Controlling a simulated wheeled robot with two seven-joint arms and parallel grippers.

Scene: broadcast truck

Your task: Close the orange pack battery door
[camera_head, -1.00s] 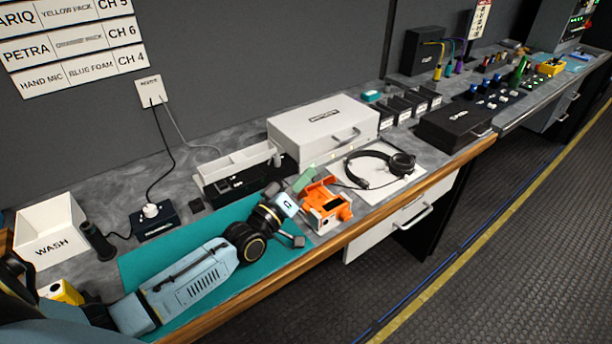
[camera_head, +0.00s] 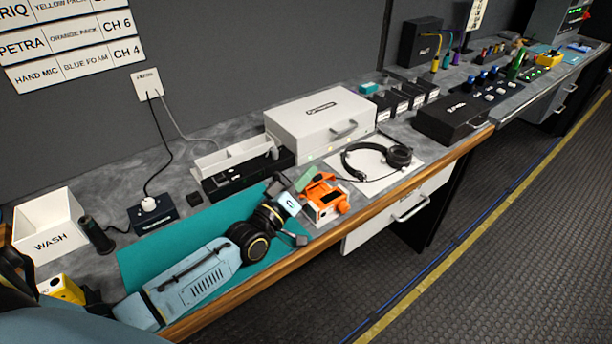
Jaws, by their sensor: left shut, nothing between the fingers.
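The orange pack (camera_head: 327,200), a small boxy unit with a pale front face, lies on the counter just beyond the right end of the teal mat. Its battery door is too small to make out, so I cannot tell how far open it is. My left arm reaches across the mat from the lower left. My left gripper (camera_head: 291,199) is shut and empty, close to the left side of the pack; I cannot tell whether it touches. A pale green piece (camera_head: 308,178) shows between gripper and pack.
A headset (camera_head: 377,160) on a white sheet lies right of the pack. A white case (camera_head: 318,125) and a grey-white tray (camera_head: 235,160) stand behind. A WASH bin (camera_head: 48,228) and a yellow pack (camera_head: 62,289) are at left. The wooden counter edge (camera_head: 400,190) runs in front.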

